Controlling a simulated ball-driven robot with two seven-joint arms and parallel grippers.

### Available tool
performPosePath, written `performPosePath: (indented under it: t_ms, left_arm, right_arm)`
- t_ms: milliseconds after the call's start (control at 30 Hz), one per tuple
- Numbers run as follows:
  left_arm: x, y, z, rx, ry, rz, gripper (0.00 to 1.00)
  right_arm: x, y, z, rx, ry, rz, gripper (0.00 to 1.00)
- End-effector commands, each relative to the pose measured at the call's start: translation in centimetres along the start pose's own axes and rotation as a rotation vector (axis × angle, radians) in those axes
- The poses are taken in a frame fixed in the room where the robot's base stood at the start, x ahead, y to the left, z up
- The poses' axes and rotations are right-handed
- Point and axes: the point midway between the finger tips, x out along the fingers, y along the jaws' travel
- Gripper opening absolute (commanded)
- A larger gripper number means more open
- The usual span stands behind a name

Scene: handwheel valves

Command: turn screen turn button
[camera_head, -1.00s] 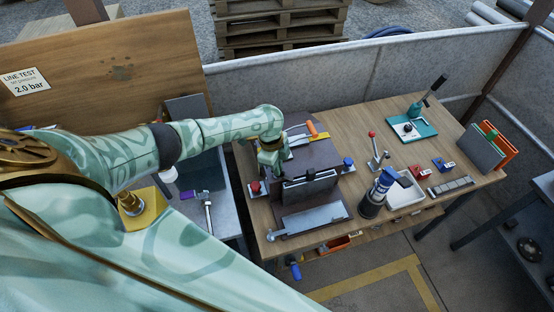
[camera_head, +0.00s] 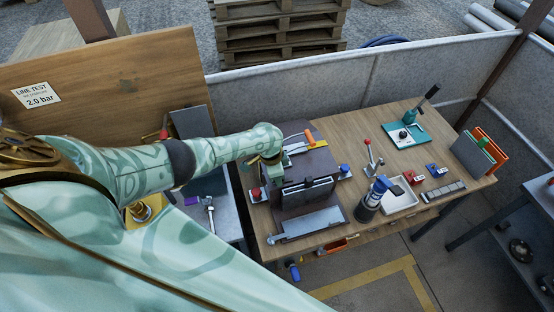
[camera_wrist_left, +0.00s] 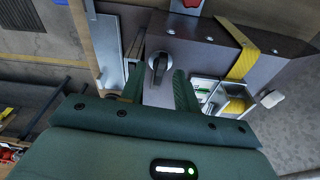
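A grey box-shaped device with a dark upright screen panel (camera_head: 306,192) stands on the wooden bench in the head view. In the head view my left gripper (camera_head: 271,172) is beside the screen's left side, and my own wrist hides the knob. My right gripper is not in view.
The wooden bench (camera_head: 340,120) also holds a dark blue cylinder (camera_head: 369,205), a white tray (camera_head: 399,198), a teal lever press (camera_head: 405,134) and red and blue blocks. An orange-handled tool (camera_head: 308,139) lies behind the screen. A grey partition runs along the back.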

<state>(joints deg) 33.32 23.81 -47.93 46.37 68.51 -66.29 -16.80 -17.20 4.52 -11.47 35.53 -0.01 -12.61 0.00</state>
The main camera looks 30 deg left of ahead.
Motion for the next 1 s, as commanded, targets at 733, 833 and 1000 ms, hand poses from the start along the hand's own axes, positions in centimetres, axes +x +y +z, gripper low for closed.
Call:
performPosePath:
  t_ms: [733, 833, 1000]
  left_arm:
    - [-6.0, 0.0, -0.9, 0.002, 0.000, 0.000, 0.32]
    - [-5.9, 0.0, -0.9, 0.002, 0.000, 0.000, 0.32]
    - [-6.6, 0.0, -0.9, 0.002, 0.002, 0.000, 0.32]
  right_arm:
    - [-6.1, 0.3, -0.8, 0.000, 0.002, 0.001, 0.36]
    - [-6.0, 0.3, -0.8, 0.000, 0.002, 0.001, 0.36]
    - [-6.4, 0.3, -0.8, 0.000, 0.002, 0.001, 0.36]
